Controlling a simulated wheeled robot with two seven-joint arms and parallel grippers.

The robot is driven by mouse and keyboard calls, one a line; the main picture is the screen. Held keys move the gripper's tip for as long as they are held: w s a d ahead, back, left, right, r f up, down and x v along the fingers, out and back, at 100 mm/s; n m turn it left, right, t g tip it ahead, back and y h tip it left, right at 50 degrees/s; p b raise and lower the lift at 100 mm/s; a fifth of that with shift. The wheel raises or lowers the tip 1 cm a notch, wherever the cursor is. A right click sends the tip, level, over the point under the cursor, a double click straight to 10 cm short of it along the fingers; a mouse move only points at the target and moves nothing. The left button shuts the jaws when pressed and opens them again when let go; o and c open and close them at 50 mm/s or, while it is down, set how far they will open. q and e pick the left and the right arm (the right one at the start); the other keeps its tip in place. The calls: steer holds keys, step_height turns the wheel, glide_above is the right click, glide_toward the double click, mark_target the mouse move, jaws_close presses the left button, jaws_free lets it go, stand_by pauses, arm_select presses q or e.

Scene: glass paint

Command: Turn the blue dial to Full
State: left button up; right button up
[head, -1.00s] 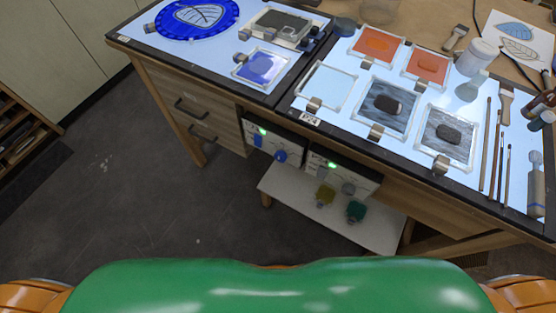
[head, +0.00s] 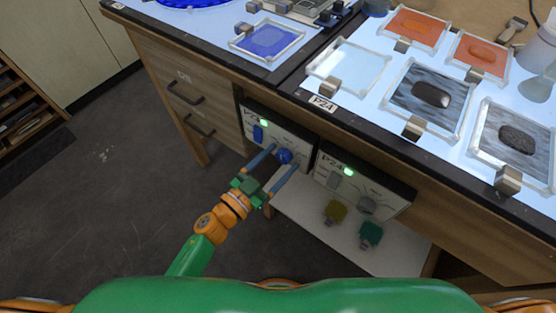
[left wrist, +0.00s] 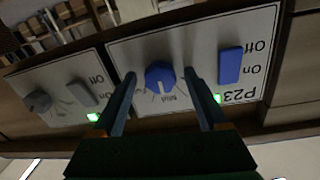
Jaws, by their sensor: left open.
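The blue dial (head: 285,156) is a round knob on the left white control panel (head: 296,142) under the bench. In the left wrist view the blue dial (left wrist: 160,76) shows upside down on a panel marked P23, with "Mid" lettering near it; its pointer setting is too small to read surely. My left gripper (head: 278,162) is open, its two fingers reaching toward the panel on either side of the dial. In the left wrist view the open gripper (left wrist: 162,95) has the dial between its fingers, apparently untouched. My right gripper is not in view.
A blue rocker switch (head: 258,133) and a lit green lamp (head: 264,122) share the dial's panel. To the right is the P24 panel (head: 388,192) with a grey knob (head: 367,205). A white shelf (head: 300,208) lies below. The light table overhangs above.

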arm_select(q)
steer(key=shift+s, duration=0.1)
steer(key=shift+c, duration=1.3)
jaws_close()
steer(key=shift+m, duration=0.3)
steer(key=shift+a+m+p, duration=0.1)
steer(key=shift+m+p, duration=0.2)
steer(key=shift+m, duration=0.8)
steer(key=m, duration=0.2)
steer(key=shift+m, duration=0.3)
steer(key=m, duration=0.3)
steer(key=shift+r+y, duration=0.1)
steer(key=shift+y, duration=0.2)
steer(key=shift+m, duration=1.5)
